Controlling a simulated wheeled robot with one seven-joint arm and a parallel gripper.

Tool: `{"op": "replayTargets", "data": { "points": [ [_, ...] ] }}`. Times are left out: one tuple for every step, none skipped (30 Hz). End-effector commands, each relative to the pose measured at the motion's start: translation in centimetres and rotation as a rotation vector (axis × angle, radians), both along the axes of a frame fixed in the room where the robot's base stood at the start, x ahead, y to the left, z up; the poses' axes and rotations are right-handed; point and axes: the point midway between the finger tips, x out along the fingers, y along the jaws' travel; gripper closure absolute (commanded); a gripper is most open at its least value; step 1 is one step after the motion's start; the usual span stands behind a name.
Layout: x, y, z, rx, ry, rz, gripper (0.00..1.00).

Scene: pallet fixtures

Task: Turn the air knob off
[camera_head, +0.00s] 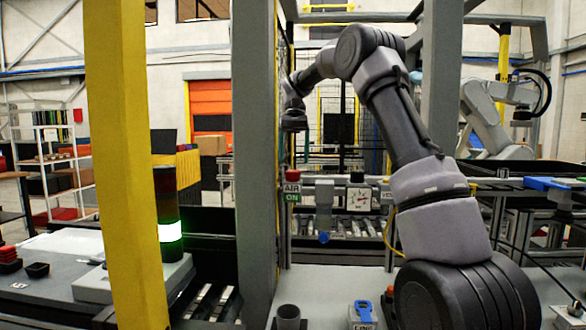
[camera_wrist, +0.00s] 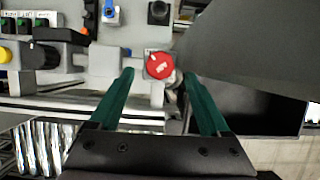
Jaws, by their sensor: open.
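The air knob (camera_head: 292,176) is red and sits on top of a small post-mounted fitting with an "AIR ON" label, left of a round gauge. In the wrist view the knob is a red disc (camera_wrist: 159,66) with a white mark, seen from above. My gripper (camera_wrist: 158,75) is open, with one green finger on each side of the knob in that view. In the head view my gripper (camera_head: 294,120) points down above the knob, with a visible gap between them. Nothing is held.
A thick grey post (camera_head: 255,150) stands just left of my gripper. A gauge (camera_head: 358,198) and a blue-tipped fitting (camera_head: 323,237) are right of the knob on the rail. A yellow post (camera_head: 125,160) and a lit signal tower (camera_head: 169,230) stand left.

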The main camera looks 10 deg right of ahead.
Motion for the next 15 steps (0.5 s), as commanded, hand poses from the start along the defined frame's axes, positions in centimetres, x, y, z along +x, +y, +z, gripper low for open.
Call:
{"op": "replayTargets", "data": {
  "points": [
    [-0.5,0.1,-0.8,0.0,0.003,0.0,0.19],
    [-0.6,0.2,-1.3,0.001,0.003,0.0,0.19],
    [-0.8,0.2,-1.8,0.001,0.002,0.0,0.19],
    [-0.9,0.3,-2.2,0.001,0.003,0.0,0.19],
    [-1.0,0.3,-2.5,0.001,0.002,0.001,0.19],
    [-1.2,0.3,-2.9,-0.001,0.001,0.0,0.19],
    [-1.3,0.4,-3.1,0.0,0.001,0.0,0.19],
    [-1.3,0.4,-3.3,0.001,0.001,0.0,0.19],
    [-1.4,0.4,-3.4,0.001,0.0,0.0,0.19],
    [-1.4,0.5,-3.6,0.001,0.0,0.0,0.19],
    [-1.5,0.5,-3.6,0.001,0.0,0.0,0.19],
    [-1.5,0.5,-3.7,0.001,0.0,0.0,0.19],
    [-1.5,0.5,-3.7,0.001,0.0,-0.001,0.19],
    [-1.5,0.5,-3.7,0.001,0.0,-0.001,0.19],
    [-1.5,0.5,-3.8,0.001,0.0,-0.001,0.19]
  ]
}}
